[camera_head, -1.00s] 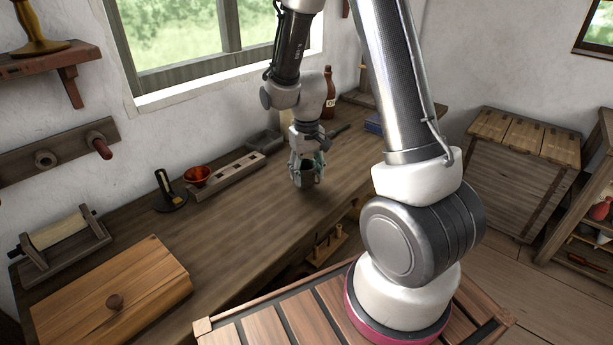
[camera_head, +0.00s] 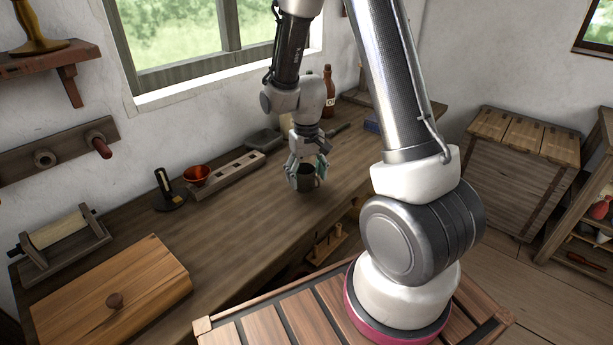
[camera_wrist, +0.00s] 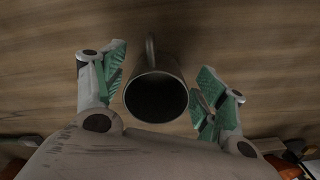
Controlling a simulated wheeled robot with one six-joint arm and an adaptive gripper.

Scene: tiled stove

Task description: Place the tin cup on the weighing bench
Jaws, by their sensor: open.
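The tin cup (camera_head: 305,178) is dark grey and stands upright on the wooden bench (camera_head: 240,220) below the window. In the wrist view the cup (camera_wrist: 156,97) shows its round dark mouth, with its handle pointing to the top of the picture. My gripper (camera_head: 306,172) is at the cup. In the wrist view my gripper (camera_wrist: 158,95) is open, with one green-padded finger on each side of the cup and a gap on both sides. I cannot tell which surface is the weighing bench.
A red bowl (camera_head: 197,175), a wooden block with holes (camera_head: 240,170) and a dark stand (camera_head: 168,195) are left of the cup. A brown bottle (camera_head: 329,95) stands behind my gripper. A lidded wooden box (camera_head: 110,295) sits front left. The bench between box and cup is clear.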

